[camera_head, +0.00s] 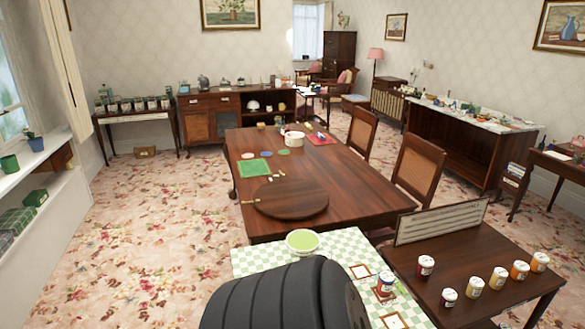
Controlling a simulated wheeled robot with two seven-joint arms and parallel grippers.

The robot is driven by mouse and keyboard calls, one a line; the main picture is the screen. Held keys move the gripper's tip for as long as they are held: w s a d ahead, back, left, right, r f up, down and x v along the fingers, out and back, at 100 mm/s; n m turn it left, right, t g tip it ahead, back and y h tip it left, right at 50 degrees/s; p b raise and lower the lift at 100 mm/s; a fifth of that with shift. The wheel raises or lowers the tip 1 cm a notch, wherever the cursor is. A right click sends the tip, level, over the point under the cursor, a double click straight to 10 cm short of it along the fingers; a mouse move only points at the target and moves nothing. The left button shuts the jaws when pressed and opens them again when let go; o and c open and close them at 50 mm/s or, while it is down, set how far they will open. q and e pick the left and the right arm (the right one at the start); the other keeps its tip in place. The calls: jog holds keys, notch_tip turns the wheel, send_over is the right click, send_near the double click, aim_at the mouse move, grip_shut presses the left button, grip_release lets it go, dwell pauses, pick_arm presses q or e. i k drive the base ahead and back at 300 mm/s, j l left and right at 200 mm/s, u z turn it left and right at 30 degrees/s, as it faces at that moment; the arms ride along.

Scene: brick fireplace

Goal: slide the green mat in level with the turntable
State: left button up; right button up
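The green mat (253,168) lies flat on the long dark wooden table (350,185), near its left edge. The round, dark wooden turntable (291,199) sits on the same table, nearer to me and to the right of the mat. The mat's near right part comes close to the turntable's far left rim; I cannot tell whether they touch. A few small pale pieces lie at the turntable's left side. Neither of my grippers is in view.
In front, a green-checked cloth (258,262) bears a green-filled bowl (302,241). A side table (470,270) with several jars stands front right. Chairs line the table's right side.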

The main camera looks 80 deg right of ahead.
aim_at(257, 167)
jog(key=z, duration=2.5)
jog(key=j, duration=0.4)
jog(key=i+j, duration=0.1)
jog(key=j, duration=0.3)
jog(key=i+j+u, duration=0.2)
jog(key=i+j, duration=0.25)
jog(key=j, duration=0.2)
jog(key=i+j+u, duration=0.2)
jog(key=i+j, duration=0.25)
jog(key=j, duration=0.1)
